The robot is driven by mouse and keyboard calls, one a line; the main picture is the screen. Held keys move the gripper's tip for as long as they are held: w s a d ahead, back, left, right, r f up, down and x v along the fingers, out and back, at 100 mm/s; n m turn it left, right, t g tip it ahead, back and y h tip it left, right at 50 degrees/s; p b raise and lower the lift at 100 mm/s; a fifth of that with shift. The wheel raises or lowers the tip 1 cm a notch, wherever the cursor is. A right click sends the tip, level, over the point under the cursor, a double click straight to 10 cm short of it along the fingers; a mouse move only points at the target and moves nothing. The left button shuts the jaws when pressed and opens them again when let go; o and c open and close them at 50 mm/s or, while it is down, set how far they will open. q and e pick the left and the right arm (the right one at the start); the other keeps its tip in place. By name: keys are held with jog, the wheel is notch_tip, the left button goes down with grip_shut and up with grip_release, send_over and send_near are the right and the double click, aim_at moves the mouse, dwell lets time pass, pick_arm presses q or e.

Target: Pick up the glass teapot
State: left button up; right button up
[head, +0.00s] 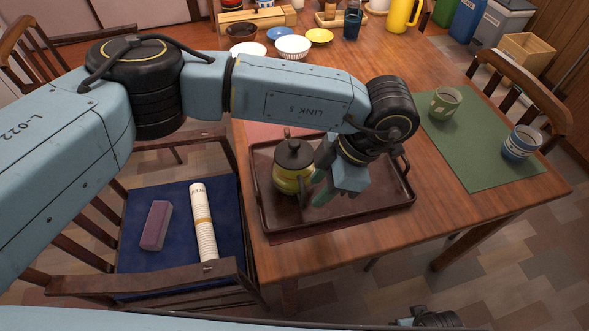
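The glass teapot (291,180), with a yellow lower body and a dark lid, stands upright on a dark brown tray (378,209) on the wooden table. My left gripper (322,189), with green fingers, points down at the teapot's right side. Its fingers overlap the teapot's right edge in the head view, and that side is partly hidden. I cannot tell whether they touch the teapot or how far apart they are.
Two cups (444,103) (521,143) stand on a green mat (474,157) at the right. Bowls, including a white one (293,47), and a yellow pitcher (401,15) are at the back. A chair (180,262) at left holds a purple block (156,225) and a roll (203,222).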

pick_arm(q)
jog(key=shift+b+x, duration=0.5)
jog(key=shift+x, duration=2.5)
jog(key=shift+s, duration=0.1)
grip_shut()
pick_arm(e)
jog(key=r, duration=0.1)
jog(key=w+a+r, duration=0.1)
jog(key=shift+w+r, duration=0.3)
